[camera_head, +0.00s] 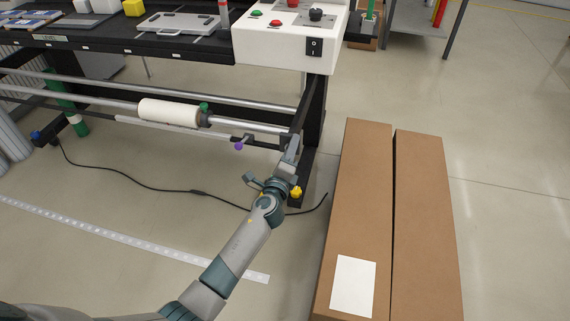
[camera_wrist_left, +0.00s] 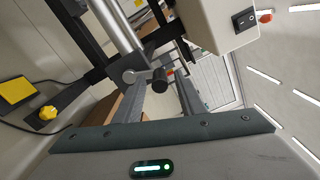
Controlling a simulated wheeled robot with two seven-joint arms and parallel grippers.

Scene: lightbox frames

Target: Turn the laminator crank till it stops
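The laminator (camera_head: 285,42) has a white control housing above a black frame with metal rollers. In the left wrist view, its crank (camera_wrist_left: 159,82) shows as a short grey arm with a black cylindrical grip, at the end of a metal roller. My left gripper (camera_head: 291,150) is at the right end of the frame in the head view, where it hides most of the crank. In the left wrist view, the fingers of this gripper (camera_wrist_left: 164,80) are apart, with the black grip seen between them. I cannot tell whether they touch it. My right gripper is not in view.
Long cardboard boxes (camera_head: 363,200) stand close to the right of my left arm. A white roll (camera_head: 169,112) sits on a lower bar. A black cable (camera_head: 140,183) lies on the floor under the machine. Open floor extends at the right.

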